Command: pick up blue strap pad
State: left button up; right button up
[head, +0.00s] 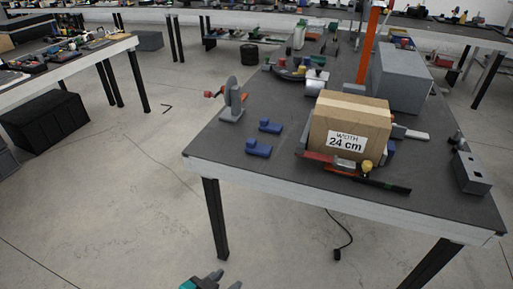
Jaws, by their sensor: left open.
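Two small blue pads lie on the dark tabletop (300,182) left of the cardboard box. One blue strap pad (258,148) is nearer the table's front edge. The other blue strap pad (270,126) lies just behind it. Both are L-shaped blocks with a raised end and look alike. My left gripper (225,280) shows at the bottom edge, cut off by the frame. It is open, with nothing seen between its fingers. It is well apart from the pads, in front of the table. My right gripper is not in view.
A cardboard box (347,120) labelled "WIDTH 24 cm" stands right of the pads, with tools at its base. A grey upright tool (233,100) stands left of them. A large grey block (400,77) and an orange post (370,48) are behind. Tabletop in front of the pads is clear.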

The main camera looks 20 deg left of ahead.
aim_at(252, 146)
jog(key=i+j, duration=0.1)
jog(key=j, duration=0.4)
jog(key=i+j, duration=0.15)
jog(key=j, duration=0.4)
jog(key=i+j+z, duration=0.1)
jog(key=j, duration=0.4)
jog(key=i+j, duration=0.1)
jog(key=j, duration=0.45)
